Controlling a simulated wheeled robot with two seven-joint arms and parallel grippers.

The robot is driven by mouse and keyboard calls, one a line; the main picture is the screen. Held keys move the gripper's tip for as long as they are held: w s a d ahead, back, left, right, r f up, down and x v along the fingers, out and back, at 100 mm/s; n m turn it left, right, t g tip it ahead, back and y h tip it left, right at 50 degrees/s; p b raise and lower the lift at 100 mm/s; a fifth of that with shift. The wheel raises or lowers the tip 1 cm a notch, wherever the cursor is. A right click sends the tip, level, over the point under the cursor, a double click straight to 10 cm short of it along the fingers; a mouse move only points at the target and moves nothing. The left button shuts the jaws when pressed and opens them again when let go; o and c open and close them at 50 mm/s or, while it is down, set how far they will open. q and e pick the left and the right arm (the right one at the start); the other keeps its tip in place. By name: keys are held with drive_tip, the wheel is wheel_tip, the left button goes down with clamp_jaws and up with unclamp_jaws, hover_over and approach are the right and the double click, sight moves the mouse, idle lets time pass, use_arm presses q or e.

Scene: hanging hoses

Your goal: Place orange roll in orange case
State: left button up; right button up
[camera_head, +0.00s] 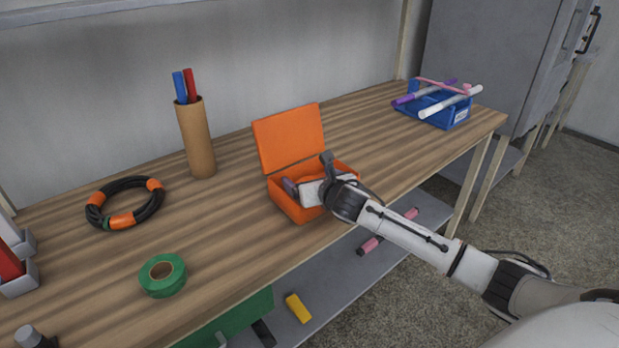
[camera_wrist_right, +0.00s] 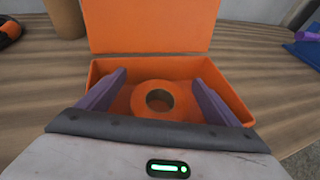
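The open orange case (camera_head: 289,137) stands near the front edge of the wooden bench, its lid raised at the back. It also shows in the right wrist view (camera_wrist_right: 150,25). The orange roll (camera_wrist_right: 141,110), a ring with a tan inner core, lies flat inside the case; in the head view my gripper hides it. My right gripper (camera_head: 291,188) is over and partly inside the case. In the right wrist view its two purple fingers (camera_wrist_right: 160,80) are wide apart, one on each side of the roll, with gaps between. My left gripper is not in view.
A green tape roll (camera_head: 162,275), a black-and-orange hose ring (camera_head: 124,203) and a cardboard tube (camera_head: 196,138) holding pens stand left of the case. A blue tray (camera_head: 437,107) with markers sits at the right end. A lower shelf (camera_head: 345,255) holds loose items.

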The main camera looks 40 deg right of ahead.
drive_tip(key=shift+s+f, duration=0.1)
drive_tip(key=shift+f, duration=0.1)
drive_tip(key=shift+s+r, duration=0.1)
drive_tip(key=shift+r, duration=0.55)
drive_tip(key=p+v, duration=0.1)
drive_tip(key=v, duration=1)
drive_tip(key=shift+s+r, duration=0.25)
drive_tip(key=shift+r, duration=0.05)
drive_tip(key=shift+a, duration=0.1)
